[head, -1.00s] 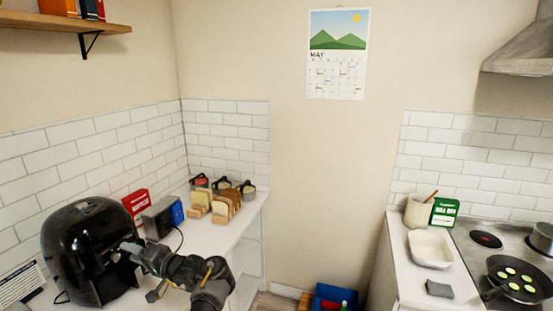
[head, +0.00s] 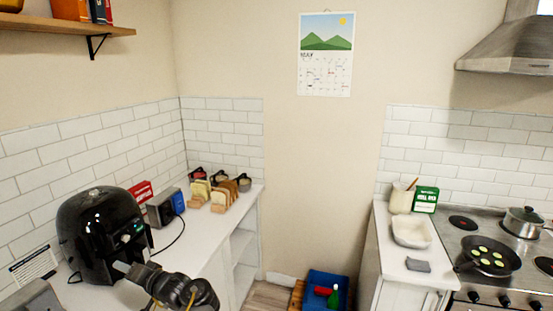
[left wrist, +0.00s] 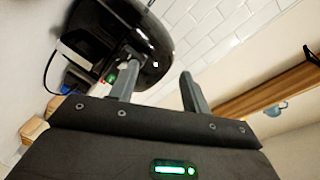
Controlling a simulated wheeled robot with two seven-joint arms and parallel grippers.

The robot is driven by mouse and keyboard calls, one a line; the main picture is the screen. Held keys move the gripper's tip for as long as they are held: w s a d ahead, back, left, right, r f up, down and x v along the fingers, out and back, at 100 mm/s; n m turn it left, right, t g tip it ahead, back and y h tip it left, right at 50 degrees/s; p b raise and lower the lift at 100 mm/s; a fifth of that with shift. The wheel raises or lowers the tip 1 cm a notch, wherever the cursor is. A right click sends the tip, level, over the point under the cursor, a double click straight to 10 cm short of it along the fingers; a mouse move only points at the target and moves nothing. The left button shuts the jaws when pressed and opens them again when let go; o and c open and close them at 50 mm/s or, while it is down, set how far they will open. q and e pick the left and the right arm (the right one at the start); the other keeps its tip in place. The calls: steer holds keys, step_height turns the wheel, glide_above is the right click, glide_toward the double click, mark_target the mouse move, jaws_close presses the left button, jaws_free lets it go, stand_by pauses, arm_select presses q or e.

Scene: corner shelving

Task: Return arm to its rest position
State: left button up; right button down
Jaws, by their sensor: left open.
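My left gripper (left wrist: 158,88) is open in the left wrist view. Its two grey fingers stand apart with nothing visible between them. In the head view my left arm enters at the bottom, with the dark wrist in front of the black air fryer (head: 90,225) on the left counter. The fingertips are hard to make out there. The air fryer also shows in the left wrist view (left wrist: 158,55), beyond the left-hand finger; I cannot tell the exact gap. My right gripper is in neither view.
The left counter (head: 205,245) holds a grey toaster-like box (head: 163,208), bread slices in racks (head: 218,195) and several small jars. A wooden shelf (head: 60,27) hangs above. A blue crate (head: 328,290) stands on the floor. The right counter (head: 395,262) adjoins a stove with a pan (head: 487,256).

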arm_select(q)
steer(key=s+d+f+m+t+h, duration=0.1)
steer(key=s+d+f+t+h, duration=0.1)
steer(key=s+d+f+h, duration=0.35)
steer(key=s+d+f+t+h, duration=0.1)
steer(key=s+d+f+h, duration=0.2)
steer(key=s+f+h, duration=0.45)
steer(key=s+d+f+m+g+h, duration=0.1)
steer(key=s+d+g+h, duration=0.3)
steer(key=s, duration=1)
steer(key=s+d+f+m+g+y, duration=0.15)
steer(key=s+d, duration=0.45)
steer(key=s, duration=0.9)
step_height(320, 180, down, 31)
steer(key=g+b, duration=0.2)
steer(key=b, duration=0.5)
steer(key=s+a+f+b, duration=0.1)
steer(key=s+f+b, duration=0.2)
steer(key=s+f, duration=0.5)
steer(key=s+a+f+g+b, duration=0.1)
steer(key=s+f+b, duration=0.3)
steer(key=s+f, duration=0.5)
step_height(320, 180, down, 8)
steer(key=shift+a+r, duration=0.1)
steer(key=shift+a, duration=0.5)
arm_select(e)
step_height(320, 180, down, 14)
